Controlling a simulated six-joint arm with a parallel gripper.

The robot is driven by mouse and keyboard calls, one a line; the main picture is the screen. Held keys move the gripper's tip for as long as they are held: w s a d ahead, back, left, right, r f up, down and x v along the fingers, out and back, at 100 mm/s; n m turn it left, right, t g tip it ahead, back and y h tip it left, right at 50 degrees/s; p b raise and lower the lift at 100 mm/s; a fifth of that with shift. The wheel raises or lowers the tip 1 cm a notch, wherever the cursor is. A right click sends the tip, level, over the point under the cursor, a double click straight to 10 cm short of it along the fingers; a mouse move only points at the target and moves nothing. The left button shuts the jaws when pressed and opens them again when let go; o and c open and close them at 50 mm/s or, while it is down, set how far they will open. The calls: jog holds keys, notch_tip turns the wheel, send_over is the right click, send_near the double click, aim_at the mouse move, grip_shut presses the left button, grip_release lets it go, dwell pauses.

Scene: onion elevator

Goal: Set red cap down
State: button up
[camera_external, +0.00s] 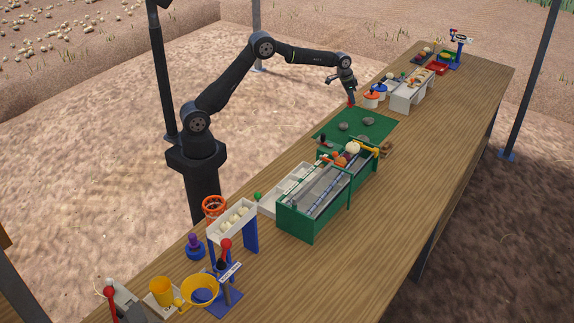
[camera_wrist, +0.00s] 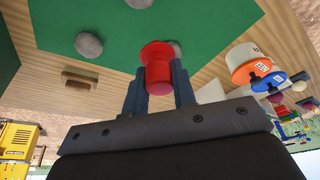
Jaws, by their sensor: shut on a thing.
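The red cap (camera_wrist: 158,62) is held between the two fingers of my gripper (camera_wrist: 158,85), which is shut on it. In the wrist view the cap shows a wider rim at its upper end. In the external view my gripper (camera_external: 350,98) is over the table's far-left edge, just beyond the green mat (camera_external: 370,128), with the red cap (camera_external: 350,104) a small red spot at its tip. I cannot tell the gap between the cap and the surface below.
Grey stones (camera_external: 368,121) lie on the mat. Orange and blue-lidded white jars (camera_external: 370,101) stand close to the right of my gripper, before a white stand (camera_external: 408,95). A green conveyor box (camera_external: 318,205) stands nearer. The table's right side (camera_external: 440,145) is clear.

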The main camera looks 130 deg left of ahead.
jog(key=shift+s+a+f, duration=1.05)
jog(key=shift+a+f, duration=0.65)
jog(key=shift+f, duration=0.1)
jog(key=shift+s+a+f, duration=1)
jog(key=shift+a+f, duration=0.65)
jog(key=shift+f, duration=0.2)
jog(key=shift+s+a+f, duration=1.05)
jog(key=shift+a+f, duration=0.65)
jog(key=shift+f, duration=0.1)
jog(key=shift+f, duration=0.2)
jog(key=o, duration=1)
jog(key=shift+c, duration=0.2)
jog(key=shift+r, duration=0.1)
jog(key=v, duration=1.2)
